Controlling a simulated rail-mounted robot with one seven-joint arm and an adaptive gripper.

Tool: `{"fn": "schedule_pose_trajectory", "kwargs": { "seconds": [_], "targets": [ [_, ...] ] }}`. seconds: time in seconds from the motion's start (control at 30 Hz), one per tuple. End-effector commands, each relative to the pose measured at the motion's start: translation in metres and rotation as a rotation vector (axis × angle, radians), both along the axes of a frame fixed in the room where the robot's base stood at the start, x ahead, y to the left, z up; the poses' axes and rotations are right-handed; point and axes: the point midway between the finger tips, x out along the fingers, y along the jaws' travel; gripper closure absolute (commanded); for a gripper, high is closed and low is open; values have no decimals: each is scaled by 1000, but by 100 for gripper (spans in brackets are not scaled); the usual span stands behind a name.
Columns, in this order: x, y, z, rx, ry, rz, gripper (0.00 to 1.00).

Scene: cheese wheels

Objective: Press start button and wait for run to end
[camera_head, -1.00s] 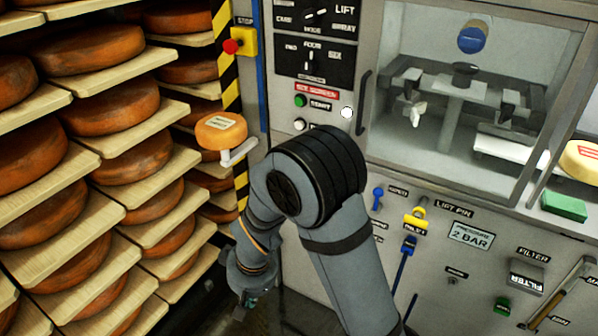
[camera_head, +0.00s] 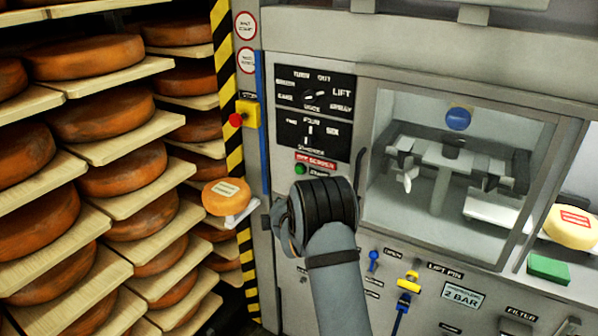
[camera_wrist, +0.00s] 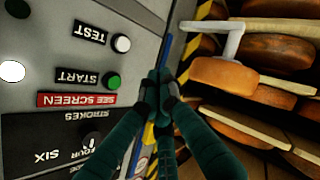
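The green start button (camera_wrist: 113,81) sits beside a START label on the grey machine panel, which appears upside down in the wrist view. It also shows in the head view (camera_head: 300,169), just above my arm. My gripper (camera_wrist: 161,82) has its teal fingers drawn together at the tips, with nothing seen between them. In the wrist view the tips appear to the right of the button, apart from it. In the head view my arm hides the gripper. A red SEE SCREEN label (camera_wrist: 77,99) is beside the START label.
A white TEST button (camera_wrist: 121,44) and a white round lamp or button (camera_wrist: 12,72) are near the start button. A red stop knob (camera_head: 236,120) is on a yellow box. A cheese wheel (camera_head: 227,197) rests on a bracket by the loaded shelves. A glazed chamber (camera_head: 376,150) stands right.

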Motion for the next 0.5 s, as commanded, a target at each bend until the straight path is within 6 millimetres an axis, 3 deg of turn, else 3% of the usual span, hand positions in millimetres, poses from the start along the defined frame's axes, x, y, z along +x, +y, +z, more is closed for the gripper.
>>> {"fn": "schedule_pose_trajectory", "kwargs": {
  "seconds": [0.1, 0.17, 0.5],
  "targets": [
    [8, 8, 28, -169, -155, 92, 100],
    [9, 10, 35, -232, -201, 121, 100],
    [9, 11, 37, -318, -231, 152, 100]
  ]
}}
